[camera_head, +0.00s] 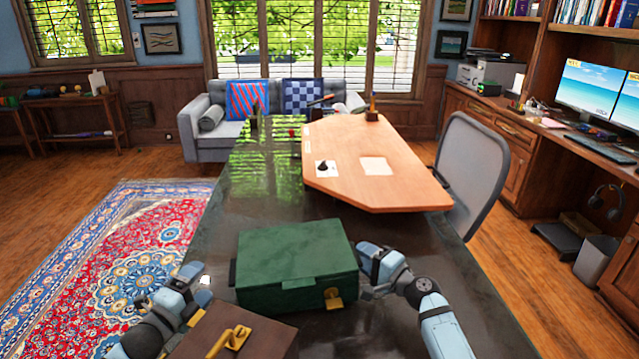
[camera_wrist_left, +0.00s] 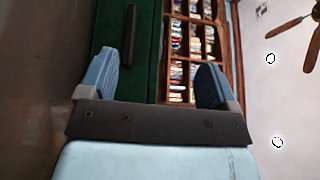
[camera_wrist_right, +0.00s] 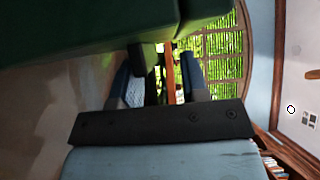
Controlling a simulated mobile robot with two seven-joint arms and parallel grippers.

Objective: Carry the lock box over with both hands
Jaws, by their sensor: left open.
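The lock box (camera_head: 295,257) is green with a gold padlock (camera_head: 333,298) at its front right and sits on the dark glossy table. Its green side with a dark bar handle (camera_wrist_left: 129,38) shows in the left wrist view. My left gripper (camera_head: 203,281) is open and empty, left of the box and apart from it. My right gripper (camera_head: 367,275) is at the box's right side. In the right wrist view its fingers (camera_wrist_right: 160,82) stand partly apart around a dark handle (camera_wrist_right: 142,55); whether they grip it is unclear.
A brown case (camera_head: 240,334) with a gold handle lies in front of the box, near my left gripper. A light wooden desktop (camera_head: 360,160) and a grey chair (camera_head: 472,175) stand beyond at right.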

